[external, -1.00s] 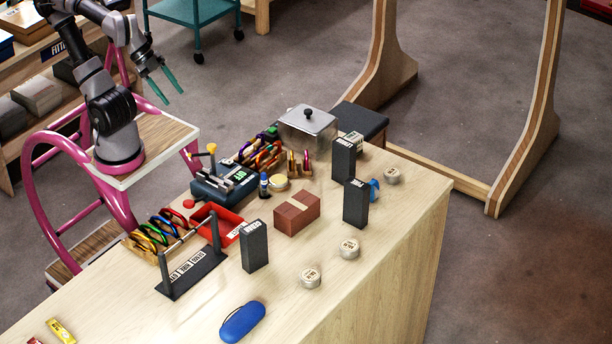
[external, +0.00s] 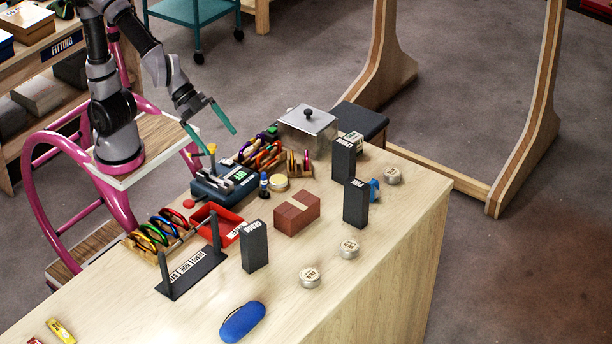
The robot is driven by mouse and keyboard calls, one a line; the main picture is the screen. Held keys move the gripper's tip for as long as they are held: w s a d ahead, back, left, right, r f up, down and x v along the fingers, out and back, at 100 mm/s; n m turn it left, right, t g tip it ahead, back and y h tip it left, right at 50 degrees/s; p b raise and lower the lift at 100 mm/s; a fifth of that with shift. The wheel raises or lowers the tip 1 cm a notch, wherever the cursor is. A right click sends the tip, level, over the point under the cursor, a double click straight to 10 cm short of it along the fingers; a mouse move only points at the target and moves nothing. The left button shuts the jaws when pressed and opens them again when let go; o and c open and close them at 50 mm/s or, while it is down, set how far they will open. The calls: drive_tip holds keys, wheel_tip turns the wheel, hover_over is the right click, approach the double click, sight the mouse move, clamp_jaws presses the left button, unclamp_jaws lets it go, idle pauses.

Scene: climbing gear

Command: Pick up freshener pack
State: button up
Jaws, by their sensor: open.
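I cannot tell for sure which thing is the freshener pack, as the labels are too small to read. Candidates are three upright dark packs with pale labels: a near one (external: 255,248), a right one (external: 356,205) and a far one (external: 343,161), all standing on the wooden table. A small yellow packet (external: 61,331) lies at the lower left. My gripper (external: 221,142) is open and empty, its two teal fingers apart, in the air around the table's back edge, up and left of the dark packs.
Beneath my gripper are a dark device (external: 222,184) and coloured carabiners (external: 264,157). A metal-lidded box (external: 308,130), a reddish-brown block (external: 297,213), a red tray (external: 221,226), a black rack (external: 192,273) and a blue case (external: 242,321) crowd the table (external: 393,262).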

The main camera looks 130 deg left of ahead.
drive_tip(key=w+d+f+t+h, duration=0.2)
drive_tip(key=w+d+f, duration=0.1)
drive_tip(key=w+f, duration=0.6)
drive_tip(key=n+t, duration=0.1)
hover_over(256, 238)
drive_tip(key=s, duration=0.2)
drive_tip(key=shift+h, duration=0.4)
drive_tip(key=f, duration=0.6)
drive_tip(key=shift+a, duration=0.3)
drive_tip(key=shift+w+f, duration=0.1)
drive_tip(key=shift+f, duration=0.3)
drive_tip(key=shift+n, duration=0.3)
wheel_tip(256, 238, down, 4)
drive_tip(key=shift+f, duration=0.15)
wheel_tip(256, 238, down, 2)
drive_tip(key=shift+f, duration=0.25)
drive_tip(key=shift+w+d+f+t, duration=0.15)
drive_tip(key=shift+w+f, duration=0.1)
drive_tip(key=shift+w, duration=0.25)
drive_tip(key=shift+w+d+f+t, duration=0.15)
drive_tip(key=shift+w+f, duration=0.1)
drive_tip(key=shift+w, duration=0.25)
drive_tip(key=shift+w+f, duration=0.15)
drive_tip(key=shift+w, duration=0.3)
